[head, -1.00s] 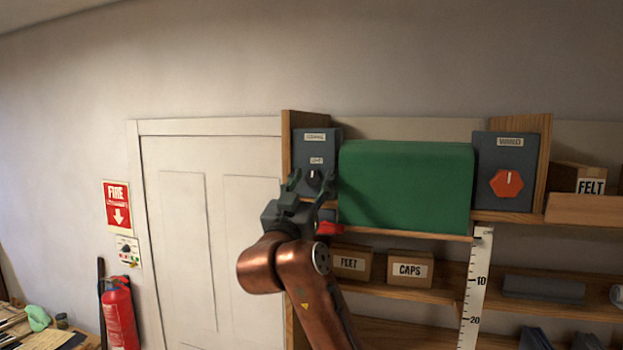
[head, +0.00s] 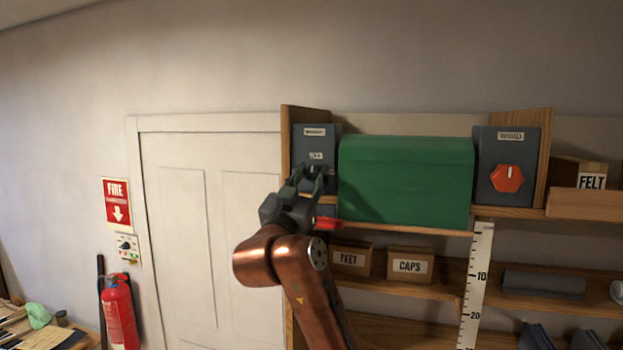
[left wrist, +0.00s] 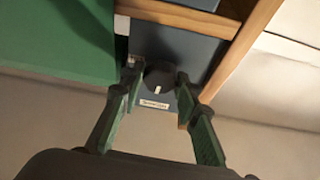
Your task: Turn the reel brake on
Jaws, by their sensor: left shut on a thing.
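A grey-blue panel box (head: 312,145) stands left of the green box and carries small white labels that I cannot read. A dark round knob (left wrist: 160,76) with a white pointer mark sits on its face. My left gripper (head: 312,174) has its fingers on either side of this knob and is shut on it; it also shows in the left wrist view (left wrist: 157,80). In the head view the gripper mostly covers the knob. No label that I can read says reel brake. My right gripper is not in view.
A large green box (head: 405,182) stands close to the right of the gripper. Beyond it is a grey box with an orange-red knob (head: 508,178) and a label reading WIND. A red part (head: 328,224) shows just below the gripper. Shelves with small boxes lie below.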

